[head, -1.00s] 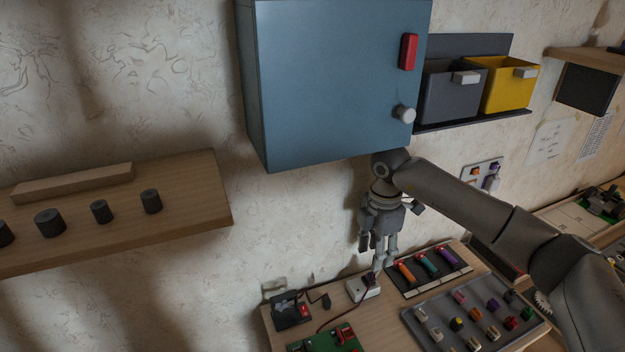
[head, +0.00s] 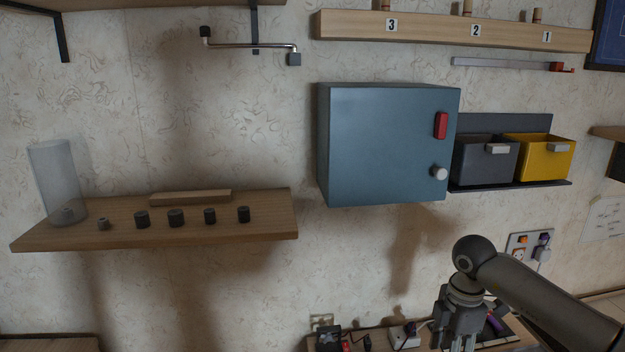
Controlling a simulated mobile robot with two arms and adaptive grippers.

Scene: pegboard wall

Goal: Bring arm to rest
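My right arm comes in from the lower right, and its grey gripper (head: 458,342) points down at the bottom edge of the head view. It is over the workbench (head: 375,340), below and to the right of the blue cabinet. Its fingertips are at the frame's edge, so I cannot tell whether it is open or shut. I see nothing held in it. My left gripper is not in view.
The shut blue cabinet (head: 385,145) hangs above the bench, with grey (head: 484,165) and yellow (head: 540,160) bins to its right. A wooden shelf (head: 160,235) with dark cylinders and a clear container (head: 57,180) is at left. A numbered rail (head: 430,28) runs above.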

